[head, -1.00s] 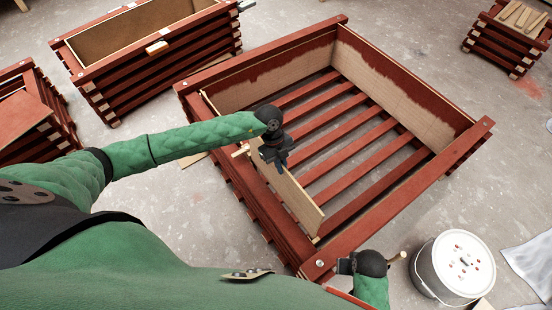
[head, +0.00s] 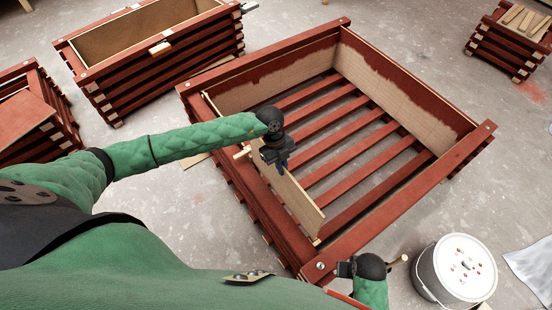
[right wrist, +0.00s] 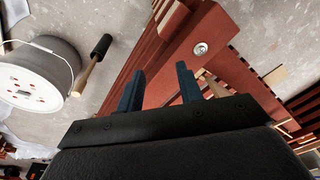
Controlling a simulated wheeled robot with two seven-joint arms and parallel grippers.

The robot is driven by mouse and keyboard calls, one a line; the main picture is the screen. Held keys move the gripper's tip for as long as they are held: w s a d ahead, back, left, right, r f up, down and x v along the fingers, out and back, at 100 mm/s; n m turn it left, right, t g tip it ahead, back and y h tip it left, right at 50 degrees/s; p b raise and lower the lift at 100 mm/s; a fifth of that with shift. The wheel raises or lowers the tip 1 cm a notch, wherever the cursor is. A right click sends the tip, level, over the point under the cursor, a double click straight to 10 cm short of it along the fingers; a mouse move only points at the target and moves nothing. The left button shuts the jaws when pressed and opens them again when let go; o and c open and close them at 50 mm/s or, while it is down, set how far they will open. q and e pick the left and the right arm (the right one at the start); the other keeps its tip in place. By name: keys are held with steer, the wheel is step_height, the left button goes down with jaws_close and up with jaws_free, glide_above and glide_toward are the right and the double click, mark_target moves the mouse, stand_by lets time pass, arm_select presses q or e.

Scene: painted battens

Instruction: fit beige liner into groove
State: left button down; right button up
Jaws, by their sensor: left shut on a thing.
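The beige liner (head: 302,204) is a thin flat board standing on edge inside the large red slatted crate (head: 408,210), along its near-left wall. My left gripper (head: 283,163) is shut on the liner's upper edge, about midway along, and hides part of it. Whether the liner's lower edge sits in a groove cannot be seen. My right gripper (head: 345,268) is at the crate's near corner. In the right wrist view its fingers (right wrist: 160,72) are apart with nothing between them, and the red corner with its bolt lies beyond.
Other liners, partly painted red, line the crate's back-left wall (head: 270,84) and right wall (head: 385,90). A white-lidded bucket (head: 455,270) stands right of the near corner, with a mallet (right wrist: 92,65) beside it. More red crates (head: 150,45) stand at the left and back.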

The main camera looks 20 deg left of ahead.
steer(key=shift+s+f, duration=0.1)
steer(key=shift+f, duration=0.2)
steer(key=shift+f, duration=0.3)
steer(key=shift+s+f, duration=0.1)
steer(key=shift+f, duration=0.4)
steer(key=shift+r, duration=0.1)
arm_select(q)
steer(key=shift+f, duration=0.3)
arm_select(e)
steer(key=shift+r, duration=0.7)
arm_select(q)
steer(key=shift+f, duration=0.1)
arm_select(e)
steer(key=shift+r, duration=0.15)
arm_select(q)
steer(key=shift+f+b, duration=0.15)
steer(key=shift+b, duration=0.15)
arm_select(e)
steer(key=shift+r, duration=0.4)
